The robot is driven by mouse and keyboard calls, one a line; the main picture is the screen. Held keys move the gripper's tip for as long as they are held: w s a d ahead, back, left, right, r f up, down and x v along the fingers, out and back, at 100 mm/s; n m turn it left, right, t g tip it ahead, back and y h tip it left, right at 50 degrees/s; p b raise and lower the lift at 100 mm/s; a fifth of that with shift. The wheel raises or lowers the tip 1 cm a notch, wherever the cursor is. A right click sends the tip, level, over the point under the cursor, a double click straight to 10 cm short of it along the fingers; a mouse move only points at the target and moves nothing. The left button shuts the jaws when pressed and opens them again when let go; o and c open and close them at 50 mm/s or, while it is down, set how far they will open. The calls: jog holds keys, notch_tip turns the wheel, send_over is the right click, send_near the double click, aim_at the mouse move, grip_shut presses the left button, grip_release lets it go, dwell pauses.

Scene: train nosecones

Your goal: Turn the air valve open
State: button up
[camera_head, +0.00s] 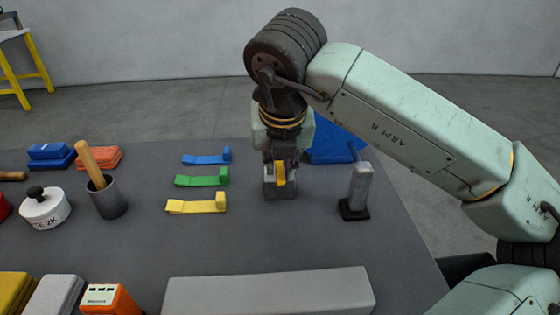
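A small grey block with a yellow handle (280,174), which looks like the air valve (278,190), stands on the dark table right of the coloured strips. The yellow handle points up and down in the picture, on the block's near face. My gripper (281,160) points straight down right over the block, at or very near its top. The fingertips are dark and small, partly hidden by the block and handle. I cannot tell whether they touch the handle or are closed on it.
A grey post (360,187) on a black base stands close on the right, with a blue panel (333,140) behind. Blue (207,159), green (202,177) and yellow (197,204) strips lie left. A long grey bar (270,292) lies in front. A dark cup (107,200) holds a wooden-handled tool.

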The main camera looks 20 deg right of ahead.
grip_shut()
jog(key=shift+d+f+b, duration=0.1)
jog(key=shift+b, duration=0.25)
jog(key=shift+d+f+n+y+b, duration=0.1)
jog(key=shift+d+n+y+b, duration=0.15)
jog(key=shift+n+y+b, duration=0.5)
jog(key=n+y+b, duration=0.1)
jog(key=n, duration=0.2)
jog(key=d+n+b, duration=0.1)
jog(key=n, duration=0.2)
jog(key=shift+w+d+y, duration=0.15)
jog(key=shift+d+y, duration=0.05)
jog(key=shift+y, duration=0.15)
jog(key=n, duration=0.2)
jog(key=n+g+y, duration=0.1)
jog(key=w+d+n, duration=0.1)
jog(key=n, duration=0.1)
jog(key=shift+r+n+g+y, duration=0.25)
jog(key=shift+n+g+y, duration=0.05)
jog(key=shift+n+g, duration=0.1)
jog(key=shift+w+d+n+g+y+p, duration=0.1)
jog(key=shift+w+n+g+p, duration=0.15)
jog(key=shift+n, duration=0.5)
jog(key=shift+w+d+n+g+y+p, duration=0.1)
jog(key=shift+n+g+p, duration=0.2)
jog(key=shift+n, duration=0.45)
jog(key=shift+w+d+n+g+y+p, duration=0.1)
jog(key=shift+w+n+g+p, duration=0.15)
jog(key=shift+n, duration=0.5)
